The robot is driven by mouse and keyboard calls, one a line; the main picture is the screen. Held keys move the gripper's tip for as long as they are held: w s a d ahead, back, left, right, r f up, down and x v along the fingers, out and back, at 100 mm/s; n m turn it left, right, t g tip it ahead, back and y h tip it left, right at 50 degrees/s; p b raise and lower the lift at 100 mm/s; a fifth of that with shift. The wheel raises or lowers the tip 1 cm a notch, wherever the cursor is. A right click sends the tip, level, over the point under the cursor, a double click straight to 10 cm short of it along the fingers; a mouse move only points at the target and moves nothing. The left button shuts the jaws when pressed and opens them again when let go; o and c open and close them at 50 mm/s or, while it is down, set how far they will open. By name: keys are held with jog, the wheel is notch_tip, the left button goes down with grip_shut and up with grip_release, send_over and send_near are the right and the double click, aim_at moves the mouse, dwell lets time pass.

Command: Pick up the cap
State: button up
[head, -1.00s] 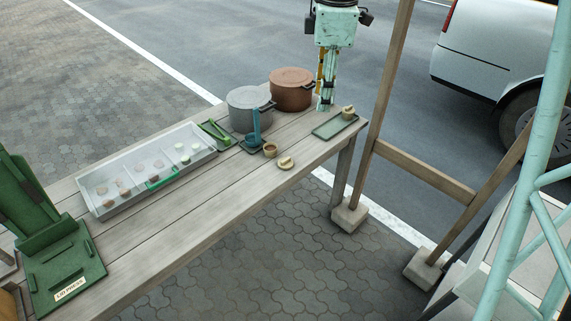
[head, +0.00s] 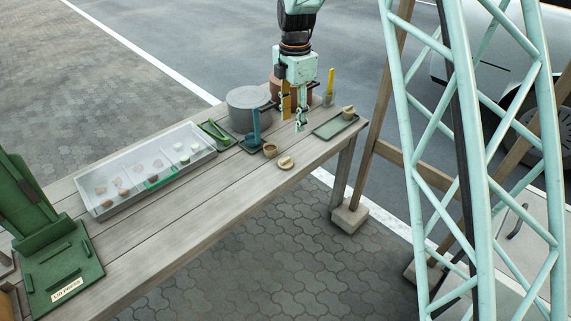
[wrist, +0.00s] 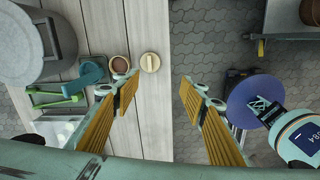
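The cap, a round tan lid with a raised bar handle (head: 286,163), lies flat near the front edge of the wooden table. In the wrist view the cap (wrist: 150,62) shows between my finger lines, nearer the left fingertip. A small round brown cup (head: 270,150) stands just beside it; it also shows in the wrist view (wrist: 119,64). My gripper (head: 292,122) is open and empty, pointing down above the table behind the cap. In the wrist view my gripper's two fingers (wrist: 157,78) are wide apart with nothing between them.
A grey pot (head: 248,108) and a blue-green stand (head: 255,138) are left of my gripper. A green tray (head: 328,128) with a small tan piece is to the right. A white sectioned tray (head: 147,171) lies further left. Bare planks border the cap.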

notch_tip(320, 180, down, 7)
jog(key=w+a+n, duration=0.2)
jog(key=shift+w+a, duration=0.3)
jog(key=shift+w, duration=0.1)
jog(key=b, duration=0.2)
send_over(285, 159)
jog(key=shift+s+f, duration=0.1)
jog(key=shift+f, duration=4.15)
jog(key=shift+f+b, duration=0.7)
jog(key=shift+f, duration=1.9)
jog(key=shift+c, duration=0.2)
jog(key=shift+c, duration=1.1)
